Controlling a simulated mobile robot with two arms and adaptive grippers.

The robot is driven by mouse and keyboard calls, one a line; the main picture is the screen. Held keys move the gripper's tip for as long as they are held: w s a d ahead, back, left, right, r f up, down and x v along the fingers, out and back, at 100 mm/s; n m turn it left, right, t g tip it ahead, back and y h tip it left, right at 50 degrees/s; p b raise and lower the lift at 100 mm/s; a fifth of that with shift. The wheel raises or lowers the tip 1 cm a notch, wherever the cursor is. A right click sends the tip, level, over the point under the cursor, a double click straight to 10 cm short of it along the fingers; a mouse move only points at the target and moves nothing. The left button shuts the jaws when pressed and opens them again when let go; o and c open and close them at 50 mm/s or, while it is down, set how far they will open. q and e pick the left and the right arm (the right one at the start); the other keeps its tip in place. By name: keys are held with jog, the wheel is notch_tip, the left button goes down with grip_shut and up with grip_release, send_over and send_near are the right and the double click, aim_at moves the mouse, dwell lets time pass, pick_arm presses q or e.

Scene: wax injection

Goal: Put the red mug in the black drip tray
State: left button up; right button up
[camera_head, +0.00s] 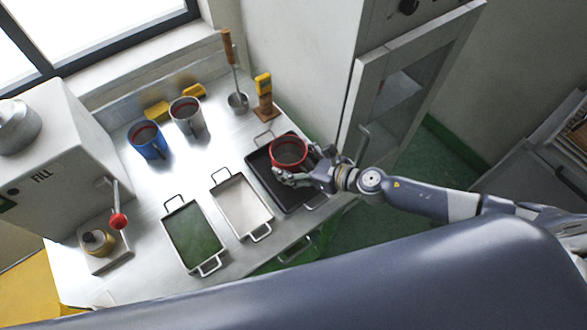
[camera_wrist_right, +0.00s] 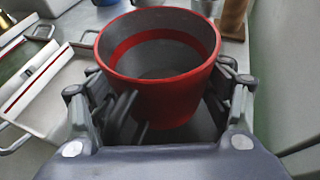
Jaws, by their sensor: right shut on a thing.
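The red mug (camera_head: 289,149) is upright over the black drip tray (camera_head: 258,167), at the right of the steel table. I cannot tell whether its base touches the tray floor. My right gripper (camera_head: 297,174) is shut on the red mug. In the right wrist view the mug (camera_wrist_right: 160,75) sits between the two fingers (camera_wrist_right: 165,100), its open rim facing up and its inside empty-looking. The mug hides part of the tray. My left gripper is not in view.
A white tray (camera_head: 243,207) and a green tray (camera_head: 193,236) stand left of the black one. A blue mug (camera_head: 148,141) and a grey mug (camera_head: 187,117) stand further back. A ladle pot (camera_head: 238,102) and yellow-topped tool (camera_head: 264,90) stand behind. A cabinet (camera_head: 400,85) stands right.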

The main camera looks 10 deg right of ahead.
aim_at(293, 168)
notch_tip(293, 168, down, 2)
jog(key=shift+f+b, duration=0.15)
jog(key=shift+b, duration=0.2)
jog(key=shift+f, duration=0.45)
jog(key=shift+f+b, duration=0.15)
jog(key=shift+b, duration=0.2)
jog(key=o, duration=1.4)
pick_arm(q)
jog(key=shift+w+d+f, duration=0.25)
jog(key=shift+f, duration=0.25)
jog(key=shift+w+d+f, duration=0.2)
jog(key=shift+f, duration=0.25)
pick_arm(e)
jog(key=shift+o, duration=0.2)
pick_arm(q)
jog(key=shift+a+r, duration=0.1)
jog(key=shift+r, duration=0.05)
